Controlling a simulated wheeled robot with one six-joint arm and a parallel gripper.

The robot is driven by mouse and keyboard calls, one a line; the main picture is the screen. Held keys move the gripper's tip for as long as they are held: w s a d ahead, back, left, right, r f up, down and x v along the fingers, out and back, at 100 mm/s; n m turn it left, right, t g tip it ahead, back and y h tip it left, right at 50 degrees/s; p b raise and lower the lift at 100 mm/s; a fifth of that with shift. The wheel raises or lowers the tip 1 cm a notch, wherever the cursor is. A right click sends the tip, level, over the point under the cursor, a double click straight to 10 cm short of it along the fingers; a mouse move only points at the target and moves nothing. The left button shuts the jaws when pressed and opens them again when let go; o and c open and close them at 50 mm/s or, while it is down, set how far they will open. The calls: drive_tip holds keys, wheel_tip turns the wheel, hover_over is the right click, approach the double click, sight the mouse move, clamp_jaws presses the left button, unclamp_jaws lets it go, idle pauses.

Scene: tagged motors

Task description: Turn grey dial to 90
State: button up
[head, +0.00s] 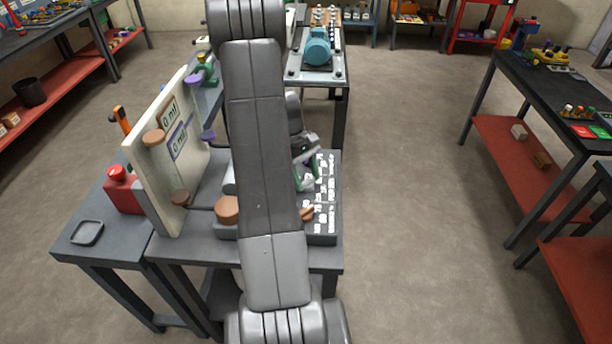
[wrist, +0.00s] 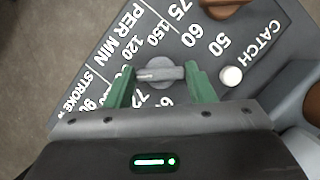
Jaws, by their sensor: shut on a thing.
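The grey dial (wrist: 170,75) sits on a dark panel (head: 322,239) with white numbers and lettering, also filling much of the wrist view (wrist: 262,50). A pale mark shows on the dial's left part, between the fingers. Numbers such as 120, 150, 60 and 72 ring the dial; a 90 shows to its lower left, partly hidden. My gripper (wrist: 160,73) has green fingers, one on each side of the dial, and is shut on it. In the head view my gripper (head: 306,172) is over the panel, and my arm hides the dial.
A white round button (wrist: 231,76) is close to the right finger, near the word CATCH. A brown knob (head: 228,209) and an upright pale board (head: 150,185) stand left of my arm. Open floor lies to the right.

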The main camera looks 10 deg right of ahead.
drive_tip(key=o, duration=1)
drive_tip(key=b+v, duration=0.1)
drive_tip(key=v, duration=1.3)
drive_tip(key=shift+w+f, duration=0.1)
drive_tip(key=p+x, duration=0.1)
drive_tip(key=x, duration=1.3)
